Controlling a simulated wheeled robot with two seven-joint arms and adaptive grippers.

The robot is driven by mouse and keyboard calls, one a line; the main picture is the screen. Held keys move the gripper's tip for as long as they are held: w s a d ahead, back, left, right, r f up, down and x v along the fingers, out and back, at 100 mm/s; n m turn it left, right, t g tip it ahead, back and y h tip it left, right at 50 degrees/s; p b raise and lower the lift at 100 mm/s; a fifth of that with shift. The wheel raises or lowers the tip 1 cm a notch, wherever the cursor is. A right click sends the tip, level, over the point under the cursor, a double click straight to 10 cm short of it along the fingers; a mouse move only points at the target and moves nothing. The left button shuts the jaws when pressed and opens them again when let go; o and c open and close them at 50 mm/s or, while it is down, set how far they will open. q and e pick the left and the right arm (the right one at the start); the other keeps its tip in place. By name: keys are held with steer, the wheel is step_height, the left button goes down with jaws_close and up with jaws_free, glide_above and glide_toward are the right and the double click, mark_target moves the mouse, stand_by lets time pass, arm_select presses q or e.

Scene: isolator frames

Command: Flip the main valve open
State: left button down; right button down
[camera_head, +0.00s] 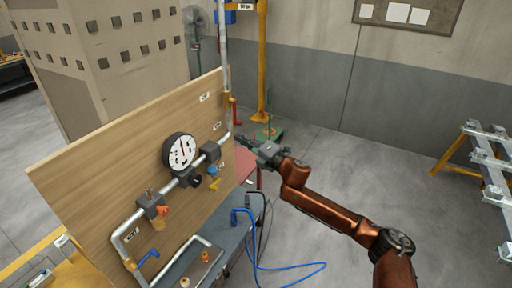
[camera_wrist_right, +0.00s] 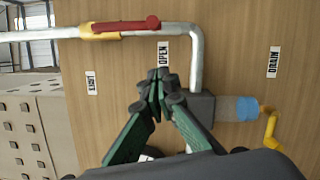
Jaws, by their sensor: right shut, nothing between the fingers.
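The valve on the upright pipe at the board's right edge has a yellow body (camera_head: 227,98) and a red lever (camera_head: 236,114) hanging down along the pipe. In the right wrist view, the red lever (camera_wrist_right: 128,25) lies along the pipe from the yellow body (camera_wrist_right: 98,32), beyond the fingertips. An OPEN label (camera_wrist_right: 163,53) is near the lever's free end. My right gripper (camera_head: 245,142) is shut and empty, below and right of the lever in the head view. In the wrist view its green fingers (camera_wrist_right: 158,82) meet, apart from the lever. My left gripper is not in view.
The wooden board (camera_head: 105,165) carries a gauge (camera_head: 180,152), pipes and other valves with orange, yellow and blue handles. A grey box (camera_wrist_right: 200,106) and a DRAIN label (camera_wrist_right: 273,62) are near my fingers. A blue cable (camera_head: 290,268) lies at lower right of the bench.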

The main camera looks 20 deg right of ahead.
steer(key=v, duration=0.7)
steer(key=shift+d+f+b, duration=0.15)
steer(key=shift+d+b, duration=0.05)
steer(key=shift+b, duration=0.15)
steer(key=shift+s, duration=0.1)
